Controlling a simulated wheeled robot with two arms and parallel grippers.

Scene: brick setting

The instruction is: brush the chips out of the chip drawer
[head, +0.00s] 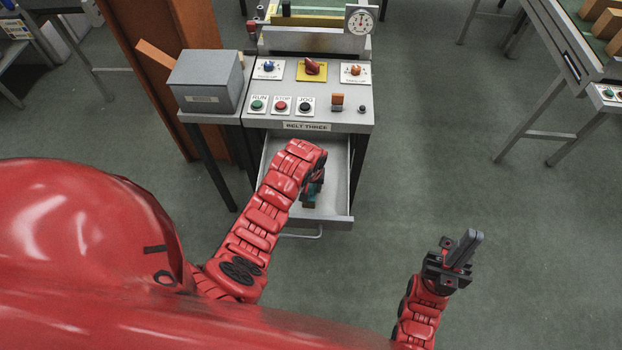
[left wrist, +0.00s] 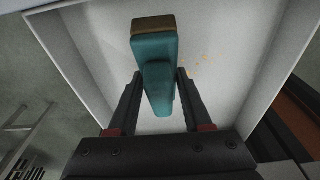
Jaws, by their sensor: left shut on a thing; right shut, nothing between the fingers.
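The chip drawer (head: 338,222) is pulled open below the control panel. Its pale inside fills much of the left wrist view (left wrist: 225,35). A few small orange chips (left wrist: 204,58) lie on the drawer floor, right of the brush. My left gripper (left wrist: 159,76) is shut on a teal-handled brush (left wrist: 152,45) with a brown end, over the drawer. In the head view my left arm partly hides the gripper and the brush (head: 313,189). I cannot tell whether the brush touches the floor. My right gripper (head: 462,250) is shut and empty, out to the right, apart from the drawer.
The control panel (head: 340,117) with buttons and knobs stands above the drawer. A grey box (head: 205,82) sits left of it, by a brown post (head: 135,40). A table (head: 560,45) with blocks stands at the right. The floor right of the drawer is clear.

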